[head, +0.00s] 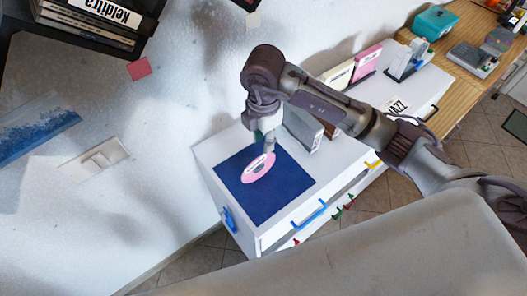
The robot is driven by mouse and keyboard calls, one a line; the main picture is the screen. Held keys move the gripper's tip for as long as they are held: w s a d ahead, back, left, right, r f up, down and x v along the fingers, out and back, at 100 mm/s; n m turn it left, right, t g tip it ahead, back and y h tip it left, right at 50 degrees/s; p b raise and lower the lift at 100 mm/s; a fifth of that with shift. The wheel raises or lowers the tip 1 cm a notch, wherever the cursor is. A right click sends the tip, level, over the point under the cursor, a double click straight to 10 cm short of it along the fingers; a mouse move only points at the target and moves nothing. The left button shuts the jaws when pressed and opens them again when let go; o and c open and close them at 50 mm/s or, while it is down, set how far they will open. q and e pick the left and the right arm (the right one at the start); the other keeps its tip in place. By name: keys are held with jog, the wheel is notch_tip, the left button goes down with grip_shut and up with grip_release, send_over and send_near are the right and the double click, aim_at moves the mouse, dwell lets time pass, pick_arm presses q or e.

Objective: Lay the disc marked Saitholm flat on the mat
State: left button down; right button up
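A pink disc (257,171) with a dark label is over the dark blue mat (258,209). The writing on the disc is too small to read. The disc looks narrow and tilted rather than flat. My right gripper (270,147) points down at the disc's upper right edge and appears shut on it. Whether the disc's lower edge touches the mat I cannot tell. The mat lies on the left end of a white cabinet top (205,151). My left gripper is not in view.
A grey upright holder (302,131) stands just right of the mat, close to my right arm. Pink and cream cases (352,68) and a white divider (405,60) stand farther back. A dark shelf (90,45) with cases hangs at the upper left. The mat's front is clear.

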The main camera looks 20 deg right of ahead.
notch_tip(320, 180, up, 6)
jog(key=shift+f, duration=0.15)
dwell(0.6)
